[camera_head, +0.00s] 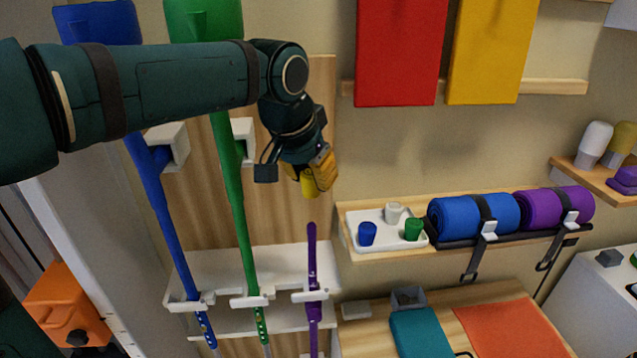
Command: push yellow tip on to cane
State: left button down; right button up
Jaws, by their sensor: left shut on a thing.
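My left gripper (316,178) comes in from the left on its dark green arm and is shut on the yellow tip (308,187), which shows as a bright yellow piece at the fingers. The purple cane (312,256) stands upright in the white rack (215,268), its upper end bare. The yellow tip is above that end in the picture, with a visible gap between them. The fingers partly hide the tip. My right gripper is not in view.
A blue crutch (167,221) and a green crutch (236,207) stand left of the purple cane, behind my arm. A white tray (372,215) on the shelf holds blue, pale and green tips. Rolled mats (462,219) lie right of it. An orange box (66,302) is lower left.

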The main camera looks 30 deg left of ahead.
aim_at(312, 224)
pick_arm(q)
jog(key=shift+r, duration=0.15)
jog(key=shift+w+f, duration=0.1)
jog(key=shift+f, duration=0.1)
jog(key=shift+s+f+b, duration=0.2)
jog(key=shift+f+b, duration=0.45)
jog(key=shift+b, duration=0.1)
notch_tip(312, 224, down, 2)
jog(key=shift+w+f+b, duration=0.1)
jog(key=shift+f+b, duration=0.15)
jog(key=shift+b, duration=0.75)
jog(key=shift+f+b, duration=0.8)
jog(key=shift+f, duration=0.25)
jog(key=shift+f+b, duration=1.4)
jog(key=shift+f, duration=0.6)
